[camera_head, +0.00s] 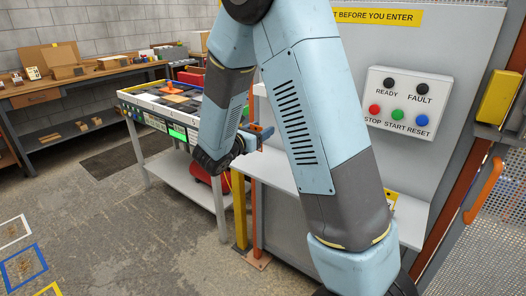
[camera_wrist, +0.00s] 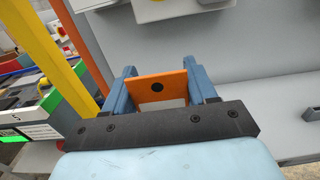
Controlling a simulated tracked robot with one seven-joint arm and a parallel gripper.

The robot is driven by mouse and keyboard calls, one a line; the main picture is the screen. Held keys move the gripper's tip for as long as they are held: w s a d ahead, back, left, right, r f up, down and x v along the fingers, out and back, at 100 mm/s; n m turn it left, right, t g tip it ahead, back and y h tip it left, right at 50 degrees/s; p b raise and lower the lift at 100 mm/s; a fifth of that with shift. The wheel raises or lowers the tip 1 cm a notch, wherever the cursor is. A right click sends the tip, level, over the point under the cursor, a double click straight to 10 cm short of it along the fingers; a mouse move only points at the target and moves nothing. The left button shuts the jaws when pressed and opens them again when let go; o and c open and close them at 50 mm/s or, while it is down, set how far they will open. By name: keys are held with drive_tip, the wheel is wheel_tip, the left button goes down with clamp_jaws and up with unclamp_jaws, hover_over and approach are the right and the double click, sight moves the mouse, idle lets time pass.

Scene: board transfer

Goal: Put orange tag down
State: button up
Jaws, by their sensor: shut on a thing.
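The orange tag (camera_wrist: 160,87) is a flat orange plate with a dark round hole or dot, seen in the wrist view. My gripper (camera_wrist: 163,84) is shut on it, with one blue finger at each side of the tag. A pale grey shelf (camera_wrist: 275,98) lies to the right of the gripper in the wrist view. I cannot tell whether the tag touches any surface. In the head view my gripper (camera_head: 262,134) is at the end of my arm, beside the grey panel's shelf, and the tag is mostly hidden there.
A yellow post (camera_head: 239,210) and an orange post (camera_head: 256,225) stand close by the gripper. A control box (camera_head: 403,107) with several buttons is on the grey panel. A board table (camera_head: 160,104) stands to the left. The shelf's right part (camera_head: 408,225) looks largely clear.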

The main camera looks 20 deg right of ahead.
drive_tip(key=w+f, duration=0.2)
drive_tip(key=w+d+f, duration=0.1)
drive_tip(key=w+f, duration=0.1)
drive_tip(key=w+d+f, duration=0.1)
drive_tip(key=w+f, duration=0.1)
drive_tip(key=f, duration=0.1)
drive_tip(key=shift+w+d, duration=0.1)
drive_tip(key=shift+w, duration=0.15)
drive_tip(key=shift+f, duration=1.4)
drive_tip(key=shift+f, duration=0.1)
drive_tip(key=o, duration=0.9)
